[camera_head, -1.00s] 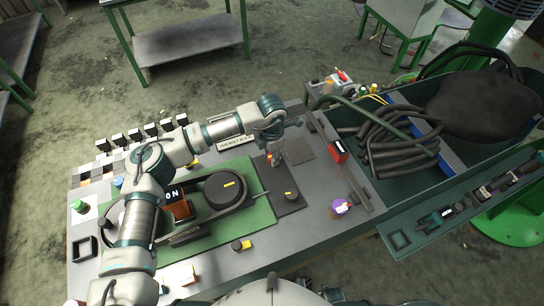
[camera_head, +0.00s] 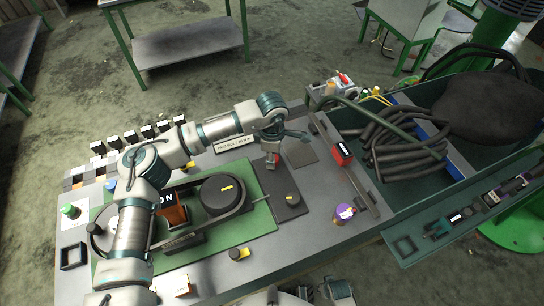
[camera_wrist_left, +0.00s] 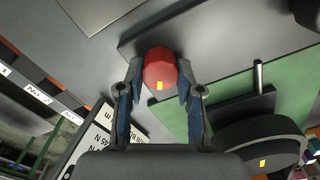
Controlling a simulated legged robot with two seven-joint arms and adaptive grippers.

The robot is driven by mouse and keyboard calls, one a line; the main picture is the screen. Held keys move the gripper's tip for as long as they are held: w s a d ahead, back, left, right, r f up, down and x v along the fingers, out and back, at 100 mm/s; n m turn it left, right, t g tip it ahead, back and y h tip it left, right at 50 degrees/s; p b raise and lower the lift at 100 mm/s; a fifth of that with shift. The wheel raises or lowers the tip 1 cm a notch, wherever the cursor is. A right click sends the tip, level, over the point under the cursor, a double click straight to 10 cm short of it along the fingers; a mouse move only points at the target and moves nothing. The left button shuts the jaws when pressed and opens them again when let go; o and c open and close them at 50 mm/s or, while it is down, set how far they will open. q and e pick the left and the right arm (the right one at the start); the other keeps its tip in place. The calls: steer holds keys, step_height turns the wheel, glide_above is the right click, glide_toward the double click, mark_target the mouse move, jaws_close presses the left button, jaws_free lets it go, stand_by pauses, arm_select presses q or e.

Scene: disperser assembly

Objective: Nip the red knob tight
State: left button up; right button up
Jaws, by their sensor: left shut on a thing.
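The red knob (camera_wrist_left: 160,70) is round with a small yellow mark and sits between the fingertips in the left wrist view. It shows only as a small reddish spot (camera_head: 271,158) under my left gripper in the head view. My left gripper (camera_wrist_left: 158,84) is shut on the knob, one finger on each side. In the head view my left gripper (camera_head: 272,152) points down at the dark plate (camera_head: 294,211) beside the green mat. What lies under the knob is hidden. My right gripper does not show clearly.
A black round disc (camera_head: 222,194) with a belt lies on the green mat (camera_head: 254,224). A black knob with a yellow mark (camera_head: 292,199) stands on the dark plate. A green bin with hoses is further right.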

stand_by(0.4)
arm_select(q)
steer(key=o, duration=1.2)
steer(key=shift+w, duration=0.1)
steer(key=shift+c, duration=0.2)
steer(key=shift+r, duration=0.1)
step_height(320, 180, up, 12)
steer(key=shift+f, duration=0.2)
